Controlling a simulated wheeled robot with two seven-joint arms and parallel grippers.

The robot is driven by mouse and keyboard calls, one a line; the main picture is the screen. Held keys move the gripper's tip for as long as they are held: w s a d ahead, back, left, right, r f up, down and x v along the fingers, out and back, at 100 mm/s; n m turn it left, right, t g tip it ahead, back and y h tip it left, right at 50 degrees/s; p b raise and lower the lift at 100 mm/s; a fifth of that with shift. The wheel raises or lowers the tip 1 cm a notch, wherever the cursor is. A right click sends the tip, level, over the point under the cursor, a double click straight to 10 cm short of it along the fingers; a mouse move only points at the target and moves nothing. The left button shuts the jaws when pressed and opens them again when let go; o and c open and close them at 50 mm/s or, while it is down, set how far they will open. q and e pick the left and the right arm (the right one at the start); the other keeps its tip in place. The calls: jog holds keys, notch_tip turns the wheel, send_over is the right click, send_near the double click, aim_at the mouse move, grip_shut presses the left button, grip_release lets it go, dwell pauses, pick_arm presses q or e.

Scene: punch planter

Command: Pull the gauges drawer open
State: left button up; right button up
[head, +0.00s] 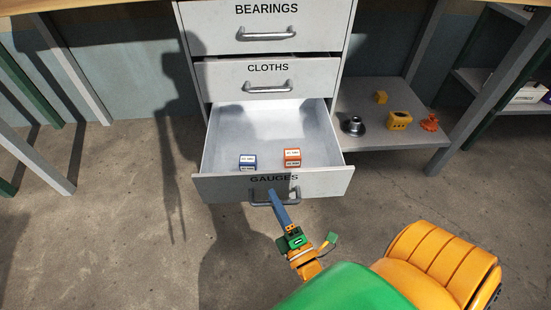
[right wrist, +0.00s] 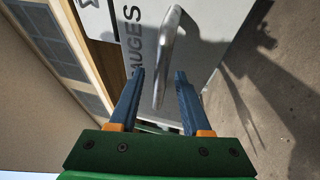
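The gauges drawer (head: 325,183) is the lowest of the three drawers in the head view and stands pulled well out, its inside showing. Its front bears the word GAUGES and a grey bar handle (head: 293,197). My right gripper (head: 271,192) is at that handle and partly covers it. In the right wrist view its two blue fingers (right wrist: 160,73) are apart, with the handle (right wrist: 167,50) between them in the picture and gaps on both sides. I cannot tell how deep the handle sits between the fingertips. My left gripper is not in view.
A blue box (head: 248,161) and an orange box (head: 292,157) lie in the drawer. The cloths drawer (head: 220,80) and bearings drawer (head: 220,30) above are shut. A low shelf (head: 365,100) at right holds several small parts. The floor in front is clear.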

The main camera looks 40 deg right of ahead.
jog(key=v, duration=0.7)
dwell(0.3)
